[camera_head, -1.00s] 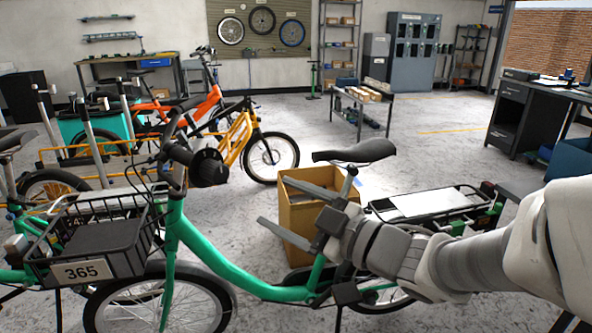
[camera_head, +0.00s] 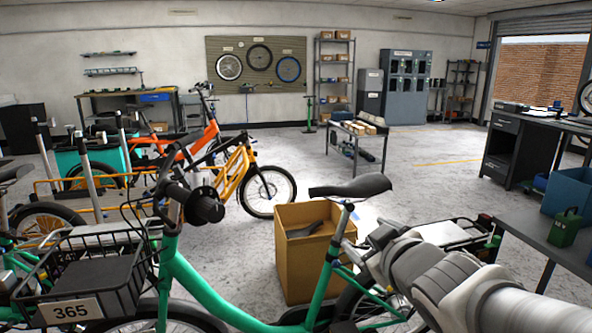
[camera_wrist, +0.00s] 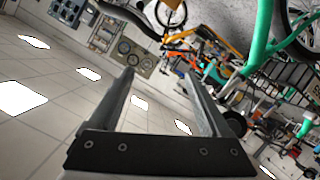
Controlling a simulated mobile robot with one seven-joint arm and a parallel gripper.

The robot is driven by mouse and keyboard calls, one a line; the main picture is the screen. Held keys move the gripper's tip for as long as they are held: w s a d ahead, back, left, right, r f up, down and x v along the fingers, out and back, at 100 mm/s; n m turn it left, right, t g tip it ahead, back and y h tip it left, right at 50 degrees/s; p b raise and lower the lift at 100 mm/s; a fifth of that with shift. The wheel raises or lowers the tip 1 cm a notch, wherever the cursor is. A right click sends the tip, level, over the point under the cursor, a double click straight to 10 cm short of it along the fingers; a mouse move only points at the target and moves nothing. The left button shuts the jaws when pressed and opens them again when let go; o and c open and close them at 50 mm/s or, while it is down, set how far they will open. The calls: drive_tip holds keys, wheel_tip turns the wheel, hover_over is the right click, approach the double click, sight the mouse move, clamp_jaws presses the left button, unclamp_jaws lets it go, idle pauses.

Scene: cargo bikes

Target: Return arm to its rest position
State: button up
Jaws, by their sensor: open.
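My arm (camera_head: 455,280) reaches in from the lower right in the head view, its wrist end beside the green bike's seat post. My fingers cannot be made out there. In the wrist view my gripper (camera_wrist: 160,82) has two grey fingers spread wide apart with nothing between them. That view is rolled over, with ceiling lights at the lower left and bikes at the upper right. The green bike (camera_head: 200,285) stands in front, with a black saddle (camera_head: 350,187) and a front basket marked 365. A cardboard box (camera_head: 305,262) stands behind its frame, with a dark thing inside.
A rear rack (camera_head: 445,232) lies close behind my wrist. A dark bench (camera_head: 540,228) with a green can and a blue bin stands at the right. Orange and yellow bikes (camera_head: 262,190) stand behind. The floor beyond the box is mostly clear.

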drive_tip(key=s+d+f+m+g+h, duration=0.1)
drive_tip(key=s+f+m+g, duration=0.25)
drive_tip(key=s, duration=0.55)
drive_tip(key=s+d+f+m+g+h, duration=0.15)
drive_tip(key=s+m+g, duration=0.3)
drive_tip(key=s, duration=0.55)
wheel_tip(320, 180, up, 19)
drive_tip(key=p, duration=2)
drive_tip(key=shift+w+a+n, duration=0.3)
drive_tip(key=shift+w+a, duration=0.05)
drive_tip(key=shift+w, duration=0.05)
